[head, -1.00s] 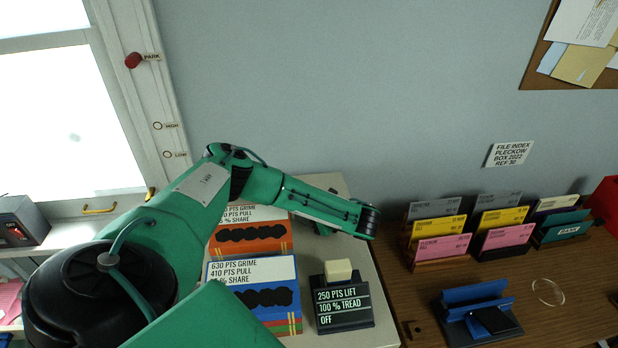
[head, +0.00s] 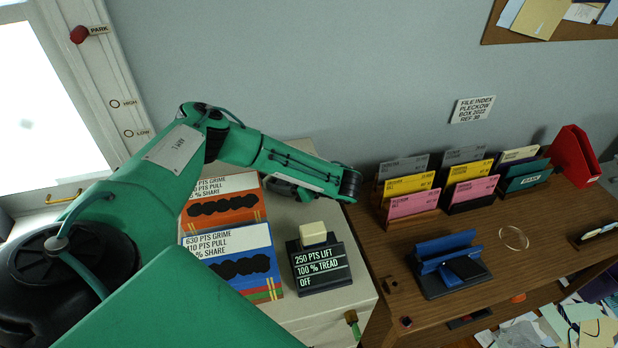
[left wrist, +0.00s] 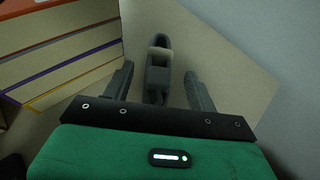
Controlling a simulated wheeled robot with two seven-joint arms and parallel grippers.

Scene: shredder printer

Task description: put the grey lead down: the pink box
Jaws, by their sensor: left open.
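My left gripper (left wrist: 160,76) is open above a pale surface in the left wrist view. A grey piece with a looped top (left wrist: 158,62), possibly the grey lead, stands between its spread fingers, with gaps at both sides. In the head view my left arm reaches over the pale cabinet (head: 350,262), and its forearm mostly hides the gripper. Pink cards (head: 413,203) stand in the file racks at right; I cannot make out a separate pink box. My right gripper is not in view.
An orange-fronted pack (head: 222,210), a blue-fronted pack (head: 240,262) and a black sign (head: 320,265) with a cream block (head: 313,233) crowd the cabinet top. The wooden desk (head: 520,265) holds a blue device (head: 448,265) and a red holder (head: 574,153).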

